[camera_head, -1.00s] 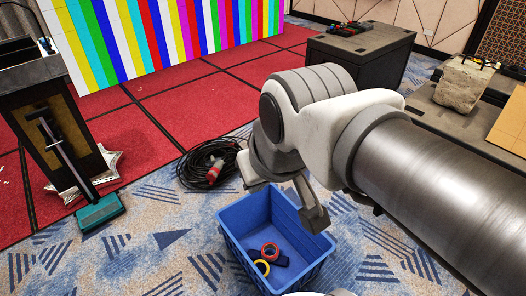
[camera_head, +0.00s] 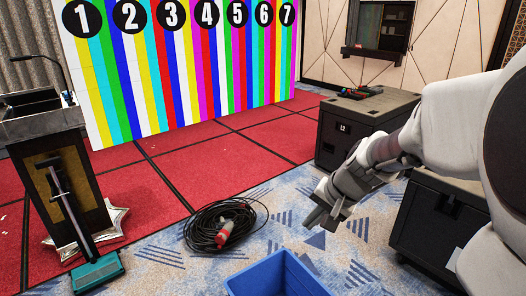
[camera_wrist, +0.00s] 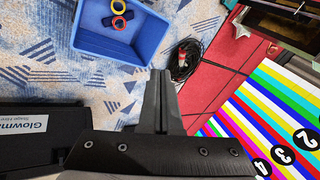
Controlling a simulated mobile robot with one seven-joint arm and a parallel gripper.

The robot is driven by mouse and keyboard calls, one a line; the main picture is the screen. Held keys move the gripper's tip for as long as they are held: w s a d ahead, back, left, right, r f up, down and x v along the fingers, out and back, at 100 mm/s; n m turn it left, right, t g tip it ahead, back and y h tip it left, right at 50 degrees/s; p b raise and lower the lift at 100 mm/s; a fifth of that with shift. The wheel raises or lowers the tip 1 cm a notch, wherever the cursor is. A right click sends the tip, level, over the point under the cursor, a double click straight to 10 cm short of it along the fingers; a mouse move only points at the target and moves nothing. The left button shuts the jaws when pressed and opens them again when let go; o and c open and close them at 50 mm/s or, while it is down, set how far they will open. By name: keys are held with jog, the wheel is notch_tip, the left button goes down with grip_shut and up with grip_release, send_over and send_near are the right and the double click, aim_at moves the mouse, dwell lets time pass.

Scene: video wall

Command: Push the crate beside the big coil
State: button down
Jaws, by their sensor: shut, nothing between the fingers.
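The blue crate (camera_head: 275,278) is cut off by the bottom edge of the head view. The wrist view shows more of the crate (camera_wrist: 148,36), with a red ring and a yellow ring inside. The big black cable coil (camera_head: 205,232) with a red plug lies on the floor beyond the crate, with carpet between them. It also shows in the wrist view (camera_wrist: 180,68). My gripper (camera_head: 312,222) is shut and empty, above the carpet to the right of the coil and beyond the crate. Its closed fingers (camera_wrist: 160,75) point toward the crate and coil in the wrist view.
A black case (camera_head: 345,140) stands behind my gripper, another dark case (camera_head: 435,235) at right. A lectern (camera_head: 60,190) and a teal-headed tool (camera_head: 97,273) stand at left. The striped, numbered wall (camera_head: 180,75) is behind red carpet. Patterned carpet around the coil is open.

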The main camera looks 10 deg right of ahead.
jog(key=w+d+f+m+b, duration=0.25)
jog(key=d+f+m, duration=0.2)
jog(key=f, duration=0.65)
jog(key=w+d+f+m+b, duration=0.2)
jog(key=w+d+f+m, duration=0.3)
jog(key=f, duration=0.6)
jog(key=w+d+f+m+b, duration=0.25)
jog(key=d+f, duration=0.35)
jog(key=f, duration=0.5)
jog(key=s+d+f+m+g+b, duration=0.1)
jog(key=s+d+f+m+b, duration=0.3)
jog(key=f, duration=0.9)
jog(key=s+a+f+m+h, duration=0.1)
jog(key=s+f+m, duration=0.1)
jog(key=s+f, duration=0.75)
jog(key=s+d+f+m+g+b, duration=0.15)
jog(key=f+m, duration=0.25)
jog(key=f, duration=1.2)
jog(key=w+a+f+b, duration=0.3)
jog(key=w+f+b, duration=0.1)
jog(key=f+b, duration=0.4)
jog(key=shift+w+f+b, duration=0.3)
jog(key=shift+w+f, duration=0.05)
jog(key=shift+a+t, duration=0.15)
jog(key=shift+t, duration=0.1)
